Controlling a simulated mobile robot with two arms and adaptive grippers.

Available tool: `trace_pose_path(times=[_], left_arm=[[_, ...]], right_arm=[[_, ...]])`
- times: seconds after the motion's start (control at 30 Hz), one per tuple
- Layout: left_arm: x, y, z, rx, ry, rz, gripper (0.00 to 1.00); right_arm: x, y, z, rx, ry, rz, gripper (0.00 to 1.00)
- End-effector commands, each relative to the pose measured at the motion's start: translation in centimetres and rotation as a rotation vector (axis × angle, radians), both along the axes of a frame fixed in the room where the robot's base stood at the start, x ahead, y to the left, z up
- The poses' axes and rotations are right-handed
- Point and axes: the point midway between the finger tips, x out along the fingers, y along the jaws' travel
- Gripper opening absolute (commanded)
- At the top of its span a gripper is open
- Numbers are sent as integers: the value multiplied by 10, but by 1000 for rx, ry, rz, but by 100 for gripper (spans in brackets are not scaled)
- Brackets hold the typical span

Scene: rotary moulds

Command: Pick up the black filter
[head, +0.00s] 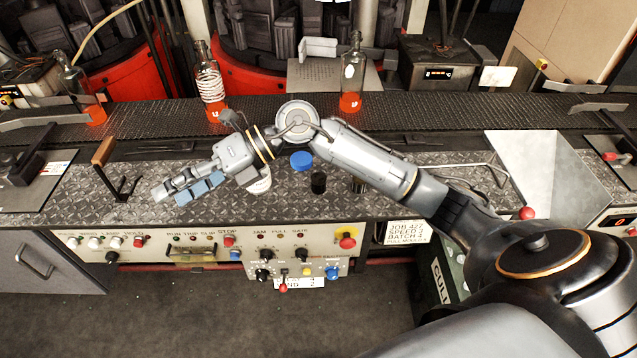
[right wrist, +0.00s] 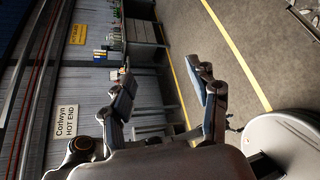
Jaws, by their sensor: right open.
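A small black cylinder (head: 318,183), which looks like the black filter, stands on the diamond-plate ledge (head: 420,165) in front of the conveyor. My right gripper (head: 190,191) is left of it in the head view, pointing left, apart from it. In the right wrist view my right gripper (right wrist: 168,100) has its two fingers spread with nothing between them. That view faces the room and does not show the filter. My left gripper is in neither view.
A blue-lidded item (head: 301,161) stands just behind the filter, and a white container (head: 260,182) is left of it, partly hidden by my right wrist. A bottle (head: 350,80) stands on the conveyor (head: 430,112). My right forearm passes over the ledge.

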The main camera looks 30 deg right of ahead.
Motion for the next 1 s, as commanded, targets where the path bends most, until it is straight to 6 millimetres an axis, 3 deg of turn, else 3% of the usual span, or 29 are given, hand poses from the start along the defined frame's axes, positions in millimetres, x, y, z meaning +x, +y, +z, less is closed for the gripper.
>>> trace_pose_path(times=[0.1,0.2,0.3,0.43,0.53,0.63,1.0], left_arm=[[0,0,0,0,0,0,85],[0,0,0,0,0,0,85],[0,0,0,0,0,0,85],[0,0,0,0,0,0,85],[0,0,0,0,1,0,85],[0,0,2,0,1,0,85],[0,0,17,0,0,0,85]], right_arm=[[18,-64,-37,-401,-2,36,60],[29,-134,-51,-710,50,18,60],[33,-201,-48,-953,129,-31,60],[29,-260,-35,-1149,224,-92,60],[26,-281,-29,-1219,268,-117,60],[24,-287,-35,-1239,284,-123,60],[24,-286,-101,-1234,283,-118,60]])
